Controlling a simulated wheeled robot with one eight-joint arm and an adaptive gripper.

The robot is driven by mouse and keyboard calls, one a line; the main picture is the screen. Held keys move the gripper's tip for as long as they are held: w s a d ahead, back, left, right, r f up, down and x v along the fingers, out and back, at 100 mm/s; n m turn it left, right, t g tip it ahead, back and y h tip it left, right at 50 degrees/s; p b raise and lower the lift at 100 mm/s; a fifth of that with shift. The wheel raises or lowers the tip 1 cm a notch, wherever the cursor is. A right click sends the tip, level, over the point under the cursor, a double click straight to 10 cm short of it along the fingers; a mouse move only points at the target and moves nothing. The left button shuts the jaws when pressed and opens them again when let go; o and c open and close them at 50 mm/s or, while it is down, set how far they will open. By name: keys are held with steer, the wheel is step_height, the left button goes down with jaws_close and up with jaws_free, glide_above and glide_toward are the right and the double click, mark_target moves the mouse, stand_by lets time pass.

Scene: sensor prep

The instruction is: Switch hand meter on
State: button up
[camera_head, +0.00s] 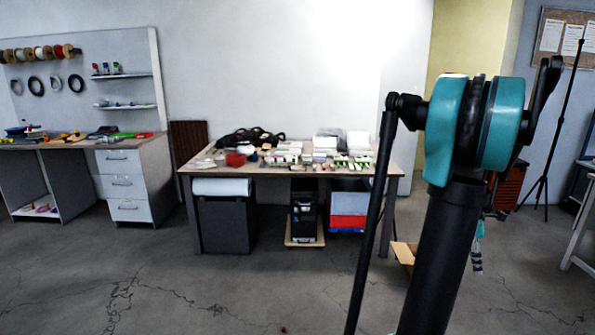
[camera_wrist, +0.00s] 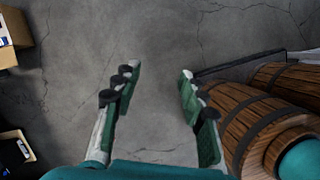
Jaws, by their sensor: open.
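I cannot make out a hand meter in either view. Small items lie on the left workbench (camera_head: 62,143) and on the middle table (camera_head: 205,163) in the head view, too small to tell apart. My gripper (camera_wrist: 160,75) shows in the wrist view with its two green-padded fingers spread apart. Nothing is between them, and bare concrete floor lies beyond. In the head view my arm fills the right side, and I cannot clearly see the gripper there.
A tripod (camera_head: 560,125) stands at the far right in the head view.

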steer(key=shift+c, duration=0.3)
jaws_close()
stand_by(1.3)
